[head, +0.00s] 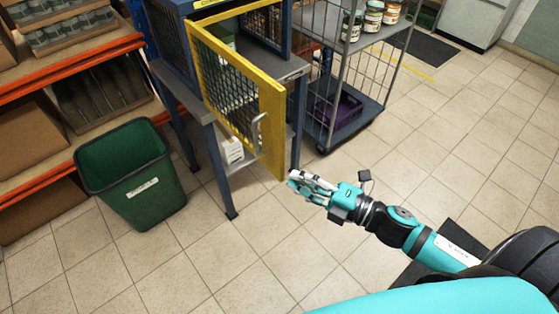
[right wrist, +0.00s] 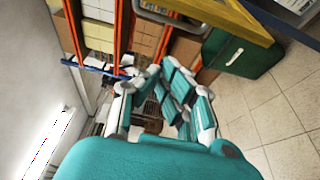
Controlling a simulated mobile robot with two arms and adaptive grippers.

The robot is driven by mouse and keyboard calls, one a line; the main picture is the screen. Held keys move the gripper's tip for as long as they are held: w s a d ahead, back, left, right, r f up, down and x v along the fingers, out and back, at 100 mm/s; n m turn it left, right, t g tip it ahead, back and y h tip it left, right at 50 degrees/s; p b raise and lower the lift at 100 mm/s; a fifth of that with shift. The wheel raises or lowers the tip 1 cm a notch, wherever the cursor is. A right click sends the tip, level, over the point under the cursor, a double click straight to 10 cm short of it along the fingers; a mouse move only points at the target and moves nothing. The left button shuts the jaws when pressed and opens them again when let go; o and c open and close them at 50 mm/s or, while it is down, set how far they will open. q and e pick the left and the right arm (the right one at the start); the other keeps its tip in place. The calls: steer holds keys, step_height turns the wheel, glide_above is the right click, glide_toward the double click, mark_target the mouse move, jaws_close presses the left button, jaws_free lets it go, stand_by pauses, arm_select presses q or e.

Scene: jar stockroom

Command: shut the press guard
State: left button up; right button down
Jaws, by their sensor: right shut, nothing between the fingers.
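The press guard (head: 273,130) is a yellow-framed mesh door, and it stands swung open from the blue press housing (head: 172,40). Its grey handle (head: 256,130) is on the wide yellow edge plate. My right gripper (head: 294,178) is shut and empty, just right of the guard's lower corner in the head view. I cannot tell whether it touches the guard. In the right wrist view, my right gripper (right wrist: 155,76) shows with the guard's yellow frame (right wrist: 235,22) and handle (right wrist: 206,24) above and to the right of it. My left gripper is not in view.
A green bin (head: 140,190) stands left of the press table (head: 205,110). A wire cage trolley (head: 345,115) with jars stands behind on the right. Orange shelving (head: 70,60) is on the left. The tiled floor (head: 470,130) on the right is open.

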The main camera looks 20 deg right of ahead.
mark_target(280, 153)
steer(key=w+p, duration=0.1)
steer(key=w, duration=0.2)
steer(key=w+a+p, duration=0.1)
steer(key=w, duration=0.2)
steer(key=w+p, duration=0.1)
steer(key=w, duration=0.1)
steer(key=shift+w+a+p, duration=0.35)
steer(key=shift+w+p, duration=0.05)
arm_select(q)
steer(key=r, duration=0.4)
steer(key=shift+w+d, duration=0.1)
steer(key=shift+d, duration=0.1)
arm_select(e)
steer(key=shift+f, duration=0.1)
